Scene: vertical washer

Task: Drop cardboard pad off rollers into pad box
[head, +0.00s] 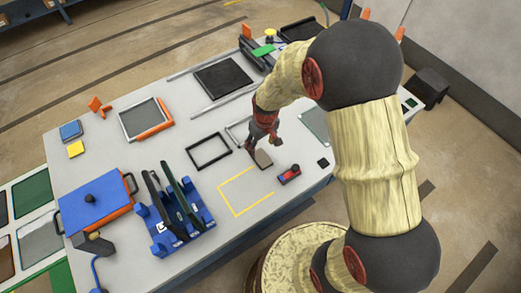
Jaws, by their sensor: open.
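My gripper (262,144) points down over the right part of the worktable and is open. A small brownish-grey piece (263,158) sits right below or at its fingertips; it may be the cardboard pad, and I cannot tell if the fingers touch it. A black rectangular frame (197,163) lies left of my gripper. Two thin grey rails (214,106) run beside a dark flat panel (223,78) at the back; I cannot tell if these are the rollers. I cannot clearly pick out the pad box. My arm hides part of the table's right side.
A blue rack (177,237) with upright dark panels and a blue-orange box (100,207) stand left. An orange-edged tray (146,118) lies behind.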

